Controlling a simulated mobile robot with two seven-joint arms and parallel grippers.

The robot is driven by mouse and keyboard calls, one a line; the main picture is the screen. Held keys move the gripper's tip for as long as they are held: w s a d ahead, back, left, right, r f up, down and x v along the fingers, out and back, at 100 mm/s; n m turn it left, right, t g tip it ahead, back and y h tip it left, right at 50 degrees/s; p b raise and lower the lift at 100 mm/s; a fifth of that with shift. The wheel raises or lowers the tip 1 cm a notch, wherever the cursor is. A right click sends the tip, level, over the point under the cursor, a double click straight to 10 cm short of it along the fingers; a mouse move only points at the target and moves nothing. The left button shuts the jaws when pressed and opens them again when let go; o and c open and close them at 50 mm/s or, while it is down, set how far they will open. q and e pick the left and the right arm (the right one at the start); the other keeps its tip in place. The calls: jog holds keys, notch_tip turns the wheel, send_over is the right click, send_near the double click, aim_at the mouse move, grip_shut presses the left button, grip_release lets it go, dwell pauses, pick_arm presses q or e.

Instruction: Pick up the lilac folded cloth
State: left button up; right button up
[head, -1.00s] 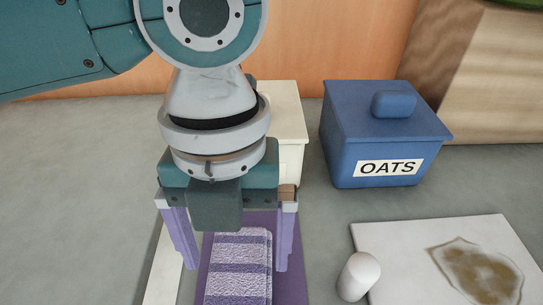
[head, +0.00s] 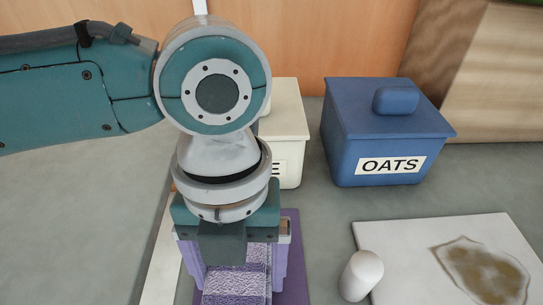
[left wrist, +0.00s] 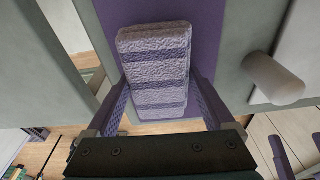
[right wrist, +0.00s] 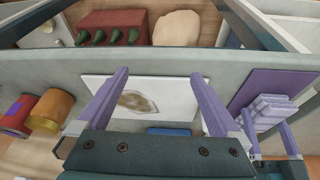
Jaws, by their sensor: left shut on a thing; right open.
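The lilac folded cloth (head: 237,287), with darker purple stripes, lies on a flat purple mat (head: 291,225). My left gripper (head: 236,268) points down over it, with one lilac finger on each side. In the left wrist view the cloth (left wrist: 155,62) sits between the two fingers (left wrist: 157,82), which are closed against its long sides. The cloth (right wrist: 270,108) and mat (right wrist: 272,85) also show at the right of the right wrist view. My right gripper (right wrist: 160,78) is open and empty, away from the cloth; it is outside the head view.
A blue OATS canister (head: 385,135) and a partly hidden cream canister (head: 287,125) stand behind. A white cylinder (head: 360,275) and a white board (head: 395,240) with a brown patch are to the right. Grey counter (head: 85,220) is clear at left.

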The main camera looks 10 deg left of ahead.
aim_at(239, 272)
pick_arm(q)
jog(key=shift+c, duration=1.3)
jog(key=shift+r, duration=0.1)
notch_tip(239, 272, up, 20)
jog(key=p, duration=0.4)
jog(key=shift+p, duration=0.35)
